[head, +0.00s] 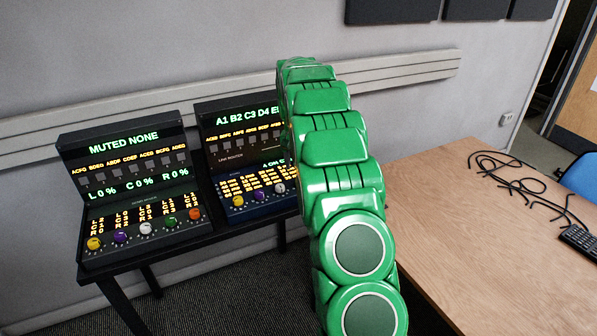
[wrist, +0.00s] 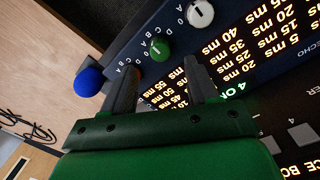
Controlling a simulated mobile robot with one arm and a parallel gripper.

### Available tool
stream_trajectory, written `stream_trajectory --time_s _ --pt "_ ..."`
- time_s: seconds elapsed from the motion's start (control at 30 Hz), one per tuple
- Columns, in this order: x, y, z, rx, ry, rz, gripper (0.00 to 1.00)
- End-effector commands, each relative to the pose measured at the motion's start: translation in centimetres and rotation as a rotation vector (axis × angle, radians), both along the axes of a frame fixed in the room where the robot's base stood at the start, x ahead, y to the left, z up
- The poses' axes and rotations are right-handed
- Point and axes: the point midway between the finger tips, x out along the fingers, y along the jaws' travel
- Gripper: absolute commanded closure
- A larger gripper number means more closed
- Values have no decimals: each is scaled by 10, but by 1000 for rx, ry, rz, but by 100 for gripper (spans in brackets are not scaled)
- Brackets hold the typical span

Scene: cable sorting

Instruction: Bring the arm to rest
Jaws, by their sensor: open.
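My green arm rises through the middle of the head view and hides part of the right-hand panel; its gripper is out of sight there. In the wrist view my gripper (wrist: 160,88) shows two dark fingers apart, with nothing held between them. The fingers point toward the face of the panel with lit yellow "ms" readouts (wrist: 235,50). A green knob (wrist: 160,50) and a white knob (wrist: 200,13) lie just beyond the fingertips, and a blue knob (wrist: 89,81) is left of the left finger. I cannot tell whether the fingers touch the panel.
The left panel (head: 137,185), reading "MUTED NONE", and the right panel (head: 232,130) stand on a dark stand (head: 98,286) by the wall. A wooden table (head: 440,215) at right bears black cables (head: 520,185) and a keyboard (head: 580,240). The table's near part is clear.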

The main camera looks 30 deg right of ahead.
Motion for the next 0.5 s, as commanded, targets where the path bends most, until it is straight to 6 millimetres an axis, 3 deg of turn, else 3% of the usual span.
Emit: stream_trajectory --time_s 0.17,0.5 --pt "2 0 15 -2 -5 0 41" --pt "1 0 15 -2 -2 0 41"
